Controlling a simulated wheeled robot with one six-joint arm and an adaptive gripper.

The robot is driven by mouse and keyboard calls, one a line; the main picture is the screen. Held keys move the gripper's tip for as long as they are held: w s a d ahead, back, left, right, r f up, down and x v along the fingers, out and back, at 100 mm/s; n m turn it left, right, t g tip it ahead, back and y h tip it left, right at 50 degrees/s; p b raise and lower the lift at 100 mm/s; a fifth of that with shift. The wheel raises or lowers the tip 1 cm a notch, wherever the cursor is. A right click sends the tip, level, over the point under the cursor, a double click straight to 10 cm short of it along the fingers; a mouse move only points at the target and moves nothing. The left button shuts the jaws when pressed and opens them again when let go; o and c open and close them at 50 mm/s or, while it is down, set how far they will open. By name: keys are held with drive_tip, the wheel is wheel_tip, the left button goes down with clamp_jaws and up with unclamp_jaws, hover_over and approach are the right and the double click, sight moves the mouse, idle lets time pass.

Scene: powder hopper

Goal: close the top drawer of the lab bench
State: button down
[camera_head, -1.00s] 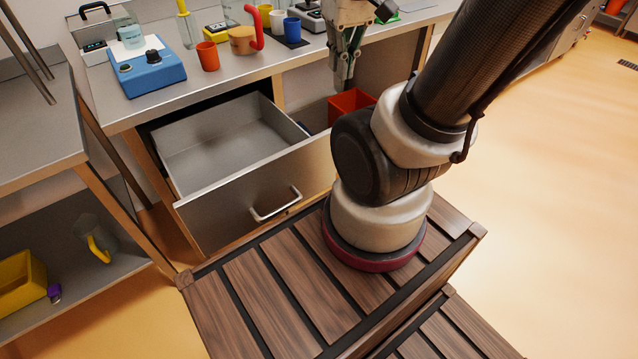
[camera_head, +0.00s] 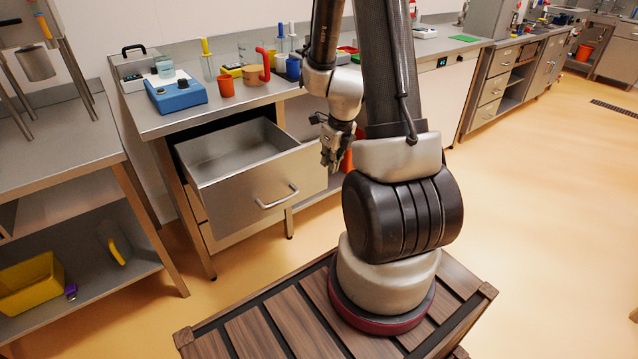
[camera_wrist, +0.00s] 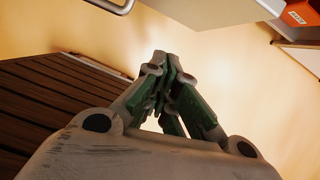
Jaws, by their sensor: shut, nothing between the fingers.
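The top drawer (camera_head: 243,200) of the lab bench (camera_head: 236,108) is pulled out and looks empty, with a bar handle (camera_head: 278,197) on its steel front. My gripper (camera_head: 329,163) is shut and empty, pointing down just beyond the right end of the drawer front, apart from the handle. In the wrist view my gripper (camera_wrist: 168,72) has its green-lined fingers together over the floor. A handle bar (camera_wrist: 112,5) shows at the top edge there.
A blue device (camera_head: 176,95), an orange cup (camera_head: 225,86) and other labware stand on the bench top. A red bin (camera_head: 347,160) is partly hidden behind my arm. A shelf at left holds a yellow bin (camera_head: 30,283). Floor lies open between my base and the bench.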

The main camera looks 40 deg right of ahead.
sight(317, 176)
drive_tip(key=shift+m, duration=0.8)
drive_tip(key=shift+w+f, duration=1.15)
drive_tip(key=shift+f, duration=0.45)
drive_tip(key=shift+w+f, duration=1.1)
drive_tip(key=shift+f, duration=0.5)
drive_tip(key=shift+w+f, duration=1.15)
drive_tip(key=shift+f, duration=0.45)
